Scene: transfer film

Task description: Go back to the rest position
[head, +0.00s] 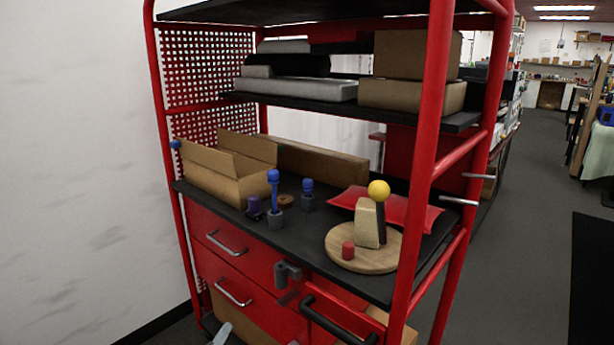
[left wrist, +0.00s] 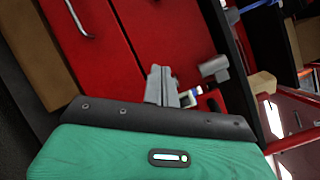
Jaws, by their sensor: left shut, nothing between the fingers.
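My left gripper shows only as a pale grey tip (head: 223,334) at the bottom edge of the head view, low in front of the red cart. In the left wrist view its grey fingers (left wrist: 163,86) are together with nothing between them, apart from the cart's red drawer fronts (left wrist: 115,45). The rest of the left arm is out of the head view. My right gripper is in neither view.
The red cart (head: 436,150) has a black worktop with a cardboard box (head: 222,180), a round wooden board (head: 340,262) and a red pouch (head: 411,212). Drawer handles (head: 228,245) and a grey bracket (head: 287,273) stick out in front. Open floor (head: 540,200) lies right.

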